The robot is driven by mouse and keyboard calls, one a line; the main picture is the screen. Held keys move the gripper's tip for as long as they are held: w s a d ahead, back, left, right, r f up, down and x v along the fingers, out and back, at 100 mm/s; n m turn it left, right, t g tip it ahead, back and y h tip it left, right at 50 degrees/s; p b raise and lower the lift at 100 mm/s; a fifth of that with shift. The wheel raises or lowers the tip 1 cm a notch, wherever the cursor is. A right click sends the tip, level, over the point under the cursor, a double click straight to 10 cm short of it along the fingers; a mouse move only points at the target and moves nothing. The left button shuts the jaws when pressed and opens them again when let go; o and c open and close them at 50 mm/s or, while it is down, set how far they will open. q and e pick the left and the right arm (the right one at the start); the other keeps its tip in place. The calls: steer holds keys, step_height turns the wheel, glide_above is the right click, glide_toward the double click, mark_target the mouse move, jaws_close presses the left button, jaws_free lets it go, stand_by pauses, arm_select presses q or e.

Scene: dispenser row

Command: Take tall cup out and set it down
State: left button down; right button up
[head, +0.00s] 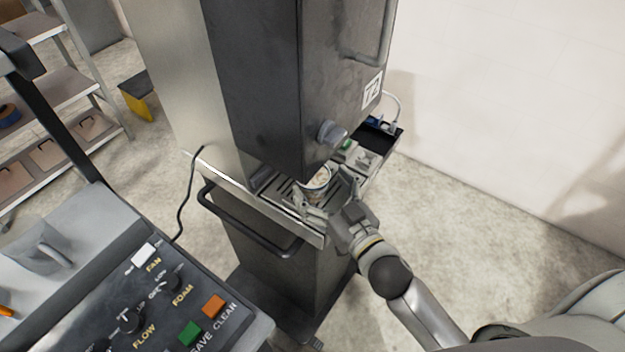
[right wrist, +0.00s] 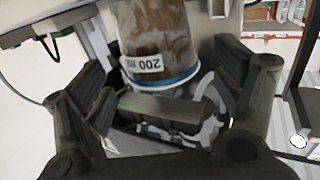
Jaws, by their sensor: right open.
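The tall cup (head: 316,181) stands on the slatted drip tray (head: 270,190) under the spout of a dark dispenser marked 72. In the right wrist view the cup (right wrist: 157,35) is brownish and patterned, with a "200 ml" label and a blue band, and appears upside down. My right gripper (head: 328,197) is at the cup, with its fingers spread to either side of it. In the right wrist view the gripper (right wrist: 160,95) is open, and gaps show between the fingers and the cup. My left gripper is not in view.
The dispenser (head: 262,80) rises directly over the cup, with a knob (head: 331,133) close above it. A black tray with small items (head: 378,140) sits right of the drip tray. A control panel (head: 150,300) fills the lower left. Shelving (head: 50,110) stands at the far left.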

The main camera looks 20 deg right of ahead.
steer(key=shift+x, duration=0.9)
steer(key=shift+s, duration=0.1)
steer(key=c, duration=1.2)
steer(key=shift+r, duration=0.15)
